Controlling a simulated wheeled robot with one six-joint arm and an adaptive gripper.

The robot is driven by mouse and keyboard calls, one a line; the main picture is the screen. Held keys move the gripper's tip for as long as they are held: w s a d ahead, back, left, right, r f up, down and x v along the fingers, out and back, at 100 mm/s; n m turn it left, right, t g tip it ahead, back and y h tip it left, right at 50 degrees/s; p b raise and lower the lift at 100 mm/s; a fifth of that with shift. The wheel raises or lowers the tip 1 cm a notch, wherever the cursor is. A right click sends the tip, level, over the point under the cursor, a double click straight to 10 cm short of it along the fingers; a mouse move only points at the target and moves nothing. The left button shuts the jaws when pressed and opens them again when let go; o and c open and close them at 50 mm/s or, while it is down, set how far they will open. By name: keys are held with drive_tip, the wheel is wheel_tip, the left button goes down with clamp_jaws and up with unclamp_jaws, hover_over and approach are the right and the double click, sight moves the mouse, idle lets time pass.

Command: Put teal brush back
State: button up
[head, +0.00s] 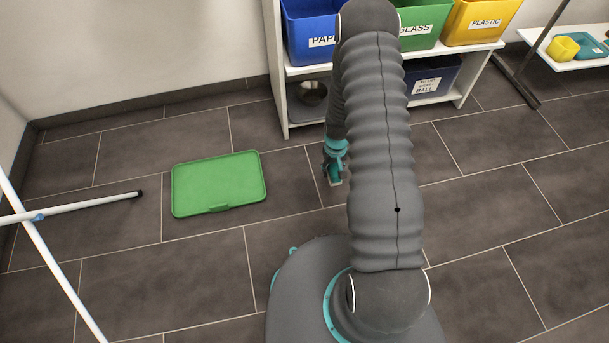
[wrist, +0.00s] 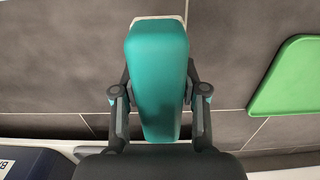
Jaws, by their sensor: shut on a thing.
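The teal brush (wrist: 156,75) fills the middle of the wrist view, its long teal back facing the camera. A pale strip shows at its far edge. My gripper (wrist: 160,98) is shut on it, with one dark finger on each side. In the head view my gripper (head: 334,170) hangs low over the floor beside the shelf, partly hidden by my arm. The brush (head: 333,177) shows there only as a small teal and pale piece. Whether it touches the floor I cannot tell.
A green tray (head: 218,184) lies on the tiled floor, left of my gripper. A white shelf (head: 285,108) holds blue, green and yellow bins and a metal bowl (head: 312,93). A white side table (head: 575,62) is at top right.

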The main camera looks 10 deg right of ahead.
drive_tip(key=shift+s+f, duration=0.15)
drive_tip(key=shift+f, duration=0.2)
hover_over(304, 178)
wheel_tip(304, 178, down, 7)
drive_tip(key=shift+f+b, duration=0.1)
drive_tip(key=shift+b, duration=0.25)
drive_tip(key=shift+f, duration=1.95)
drive_tip(key=shift+f+b, duration=0.2)
drive_tip(key=shift+b, duration=0.15)
drive_tip(key=o, duration=1.1)
drive_tip(key=shift+r, duration=0.1)
